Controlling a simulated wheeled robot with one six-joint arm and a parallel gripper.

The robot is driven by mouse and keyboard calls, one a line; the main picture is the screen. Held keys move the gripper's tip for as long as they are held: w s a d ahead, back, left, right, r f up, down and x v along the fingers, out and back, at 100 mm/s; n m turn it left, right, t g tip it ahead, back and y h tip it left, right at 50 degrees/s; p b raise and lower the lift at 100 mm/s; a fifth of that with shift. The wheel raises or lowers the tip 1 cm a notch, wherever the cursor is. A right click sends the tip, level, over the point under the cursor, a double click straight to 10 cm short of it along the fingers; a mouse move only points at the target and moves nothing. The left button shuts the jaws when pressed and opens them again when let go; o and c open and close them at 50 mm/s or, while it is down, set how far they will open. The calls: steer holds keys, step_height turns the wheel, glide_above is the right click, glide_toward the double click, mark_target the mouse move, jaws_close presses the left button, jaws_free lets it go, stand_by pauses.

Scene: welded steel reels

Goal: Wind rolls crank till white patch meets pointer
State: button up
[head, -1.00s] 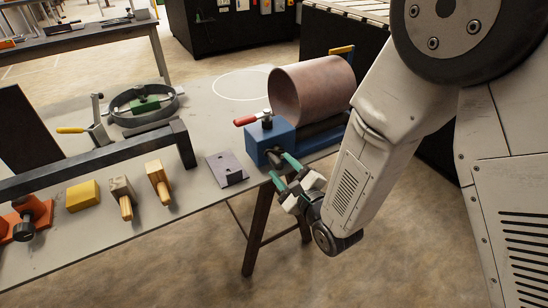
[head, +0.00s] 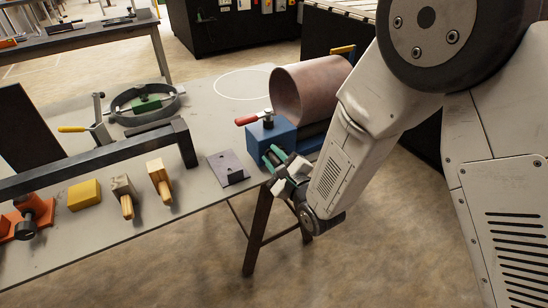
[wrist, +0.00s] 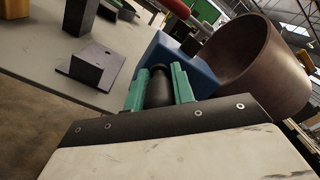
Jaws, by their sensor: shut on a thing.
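A blue block (head: 267,137) with a red-handled lever (head: 247,119) on top stands at the table's right end. A rust-brown steel tube (head: 310,92) lies behind it, over dark rolls partly hidden by my arm. My gripper (head: 273,166), with green fingers, is at the front of the blue block. In the wrist view its fingers are shut on a dark round crank grip (wrist: 158,88), one finger on each side. The blue block (wrist: 180,62) and the tube's open end (wrist: 258,62) show beyond it. I can make out neither a white patch nor a pointer.
A small dark plate (head: 228,170) with an upright tab lies left of the gripper. A dark steel bar frame (head: 100,163) crosses the table, with wooden-handled tools (head: 158,180) and a yellow block (head: 84,195) before it. Free floor lies below the table edge.

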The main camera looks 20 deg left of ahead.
steer(key=shift+f, duration=0.1)
steer(key=n, duration=0.1)
steer(key=f+n, duration=0.1)
steer(key=n, duration=0.1)
steer(key=f+n, duration=0.1)
steer(key=n, duration=0.1)
steer(key=shift+s+a+f, duration=0.1)
steer(key=shift+s+a, duration=0.15)
steer(key=shift+s, duration=0.1)
steer(key=w+d+f+n, duration=0.3)
steer(key=f+n, duration=0.2)
steer(key=n, duration=1.1)
steer(key=w+d+r+n, duration=0.1)
steer(key=n, duration=0.4)
steer(key=w+d+r+n, duration=0.1)
steer(key=w+n, duration=0.1)
steer(key=n, duration=0.4)
steer(key=w+d+r+n, duration=0.1)
steer(key=n, duration=0.4)
steer(key=shift+w+d+n, duration=0.1)
steer(key=shift+w+n, duration=0.2)
steer(key=shift+n, duration=0.1)
steer(key=shift+w+d+r+n, duration=0.1)
steer(key=shift+r+n, duration=0.35)
steer(key=shift+n, duration=0.65)
steer(key=shift+r+n, duration=0.4)
steer(key=shift+n, duration=0.7)
steer(key=shift+r, duration=0.1)
